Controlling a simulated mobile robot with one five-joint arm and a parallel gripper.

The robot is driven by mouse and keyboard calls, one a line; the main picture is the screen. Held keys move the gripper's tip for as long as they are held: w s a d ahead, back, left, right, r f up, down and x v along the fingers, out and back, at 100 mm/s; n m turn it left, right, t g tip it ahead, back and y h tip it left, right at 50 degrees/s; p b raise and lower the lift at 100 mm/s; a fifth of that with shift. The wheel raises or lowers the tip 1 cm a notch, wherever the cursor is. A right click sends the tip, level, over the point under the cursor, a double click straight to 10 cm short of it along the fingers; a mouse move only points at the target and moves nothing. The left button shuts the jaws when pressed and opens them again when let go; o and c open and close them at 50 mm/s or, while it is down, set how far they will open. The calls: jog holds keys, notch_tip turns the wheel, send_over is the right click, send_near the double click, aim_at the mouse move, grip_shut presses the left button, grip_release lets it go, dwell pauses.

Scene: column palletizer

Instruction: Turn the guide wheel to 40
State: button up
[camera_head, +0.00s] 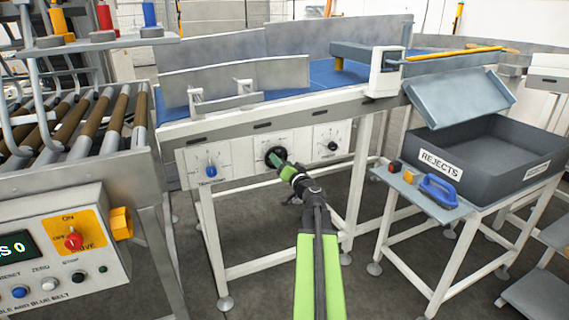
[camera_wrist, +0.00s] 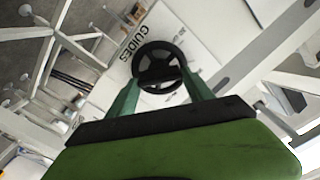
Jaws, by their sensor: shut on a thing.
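The guide wheel (camera_wrist: 158,66) is a black spoked handwheel on a white plate lettered GUIDES, in the middle of the wrist view. In the head view the wheel (camera_head: 274,155) is mostly hidden behind my gripper. My gripper (camera_head: 281,158) reaches it on the middle panel under the blue belt. In the wrist view, my gripper (camera_wrist: 159,93) has its two green fingers on either side of the wheel's near rim, shut on it. The scale and its numbers around the wheel are too hidden and small to read.
A panel with a blue knob (camera_head: 211,170) is left of the wheel, and one with a black knob (camera_head: 332,146) is right. The roller conveyor (camera_head: 75,125) stands left. The dark REJECTS bin (camera_head: 490,150) sits on a side table at right. Table legs stand below.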

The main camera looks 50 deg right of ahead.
jog(key=shift+s+d+f+m, duration=0.1)
jog(key=shift+d+m, duration=0.05)
jog(key=shift+m, duration=0.7)
jog(key=shift+s+d+m, duration=0.1)
jog(key=shift+m, duration=1.05)
jog(key=o, duration=1.3)
jog(key=shift+o, duration=0.4)
jog(key=shift+a, duration=0.1)
